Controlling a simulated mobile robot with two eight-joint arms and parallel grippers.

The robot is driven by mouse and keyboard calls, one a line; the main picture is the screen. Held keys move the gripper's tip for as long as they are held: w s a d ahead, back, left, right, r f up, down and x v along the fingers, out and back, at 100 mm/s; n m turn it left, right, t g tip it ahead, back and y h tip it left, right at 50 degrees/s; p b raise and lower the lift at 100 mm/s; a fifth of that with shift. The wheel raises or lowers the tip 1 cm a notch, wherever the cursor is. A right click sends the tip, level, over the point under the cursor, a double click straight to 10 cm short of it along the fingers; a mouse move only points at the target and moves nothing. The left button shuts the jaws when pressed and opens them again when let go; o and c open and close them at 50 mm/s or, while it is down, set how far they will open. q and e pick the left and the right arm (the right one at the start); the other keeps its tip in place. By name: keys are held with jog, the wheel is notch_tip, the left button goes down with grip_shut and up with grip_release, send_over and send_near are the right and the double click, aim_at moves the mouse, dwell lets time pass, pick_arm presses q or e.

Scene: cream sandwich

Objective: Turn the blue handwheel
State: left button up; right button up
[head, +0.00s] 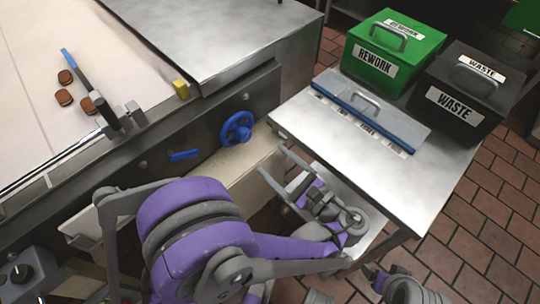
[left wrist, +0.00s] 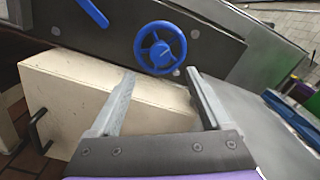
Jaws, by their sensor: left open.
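The blue handwheel (head: 236,128) is mounted on the dark side panel of the conveyor machine in the head view. My left gripper (head: 279,164) is open and empty, to the right of and a little below the wheel, apart from it. In the left wrist view the handwheel (left wrist: 160,48) shows whole, with its spokes and hub facing me. It lies beyond the two spread fingertips of the left gripper (left wrist: 160,72). Part of my right arm shows at the bottom right of the head view; its gripper's fingers cannot be made out.
A blue lever (head: 184,155) sits left of the wheel. A cream box (left wrist: 70,95) lies below the panel. Several sandwich cookies lie on the belt.

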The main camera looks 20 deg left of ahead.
aim_at(247, 138)
pick_arm(q)
jog(key=w+a+n, duration=0.1)
jog(key=a+n, duration=0.2)
jog(key=n, duration=0.7)
jog(key=w+a+n, duration=0.2)
jog(key=a+n, duration=0.1)
jog(key=n, duration=0.8)
jog(key=w+a+n, duration=0.1)
jog(key=a+n, duration=0.3)
jog(key=n, duration=0.6)
jog(key=shift+w+f+p, duration=0.15)
jog(key=shift+p, duration=0.15)
jog(key=shift+c, duration=0.2)
grip_shut()
